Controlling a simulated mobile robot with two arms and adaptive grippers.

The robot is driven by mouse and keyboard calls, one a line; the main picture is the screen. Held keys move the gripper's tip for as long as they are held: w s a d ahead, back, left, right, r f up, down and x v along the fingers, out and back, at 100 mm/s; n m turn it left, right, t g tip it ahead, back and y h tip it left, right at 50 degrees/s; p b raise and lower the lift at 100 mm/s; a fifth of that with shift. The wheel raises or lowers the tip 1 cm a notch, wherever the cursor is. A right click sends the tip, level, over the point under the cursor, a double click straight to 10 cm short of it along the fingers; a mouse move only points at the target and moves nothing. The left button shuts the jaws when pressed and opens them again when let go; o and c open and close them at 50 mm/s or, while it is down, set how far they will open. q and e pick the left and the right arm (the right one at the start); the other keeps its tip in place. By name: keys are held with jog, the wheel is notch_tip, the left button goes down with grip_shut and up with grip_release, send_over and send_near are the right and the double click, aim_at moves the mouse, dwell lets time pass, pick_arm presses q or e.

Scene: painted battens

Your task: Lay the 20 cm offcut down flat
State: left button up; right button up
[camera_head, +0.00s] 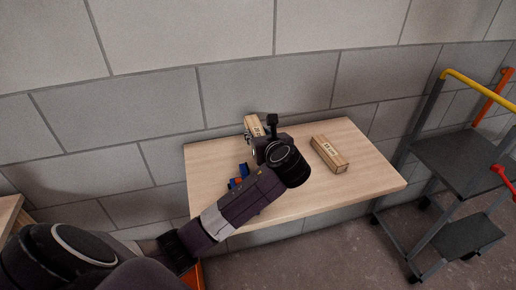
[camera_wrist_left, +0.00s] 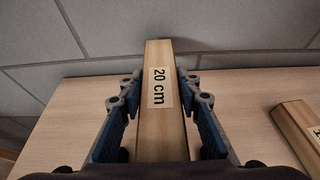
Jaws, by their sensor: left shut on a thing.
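The 20 cm offcut (camera_wrist_left: 158,60), a pale wooden batten with a "20 cm" label, stands between the fingers of my left gripper (camera_wrist_left: 158,92) in the left wrist view. The gripper is shut on it. In the head view the offcut (camera_head: 253,124) shows beyond my left gripper (camera_head: 255,140), near the table's back edge, partly hidden by the wrist. Its far end rises past the table's back edge against the wall in the wrist view. I cannot tell its exact tilt or whether it touches the table. My right gripper is not in view.
A second labelled batten (camera_head: 329,155) lies on the right half of the wooden table (camera_head: 345,195); it also shows at the right of the wrist view (camera_wrist_left: 299,130). A small blue and orange thing (camera_head: 238,180) is left of my arm. A grey trolley (camera_head: 460,160) stands right of the table.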

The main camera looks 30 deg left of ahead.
pick_arm(q)
jog(key=shift+f, duration=0.65)
notch_tip(320, 180, down, 4)
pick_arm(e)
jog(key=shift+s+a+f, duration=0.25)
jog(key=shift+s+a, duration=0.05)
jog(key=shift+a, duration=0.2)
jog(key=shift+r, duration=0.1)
pick_arm(q)
jog(key=o, duration=1.2)
jog(key=shift+f, duration=0.1)
jog(key=shift+o, duration=0.2)
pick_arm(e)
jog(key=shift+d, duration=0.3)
pick_arm(q)
jog(key=shift+b, duration=0.3)
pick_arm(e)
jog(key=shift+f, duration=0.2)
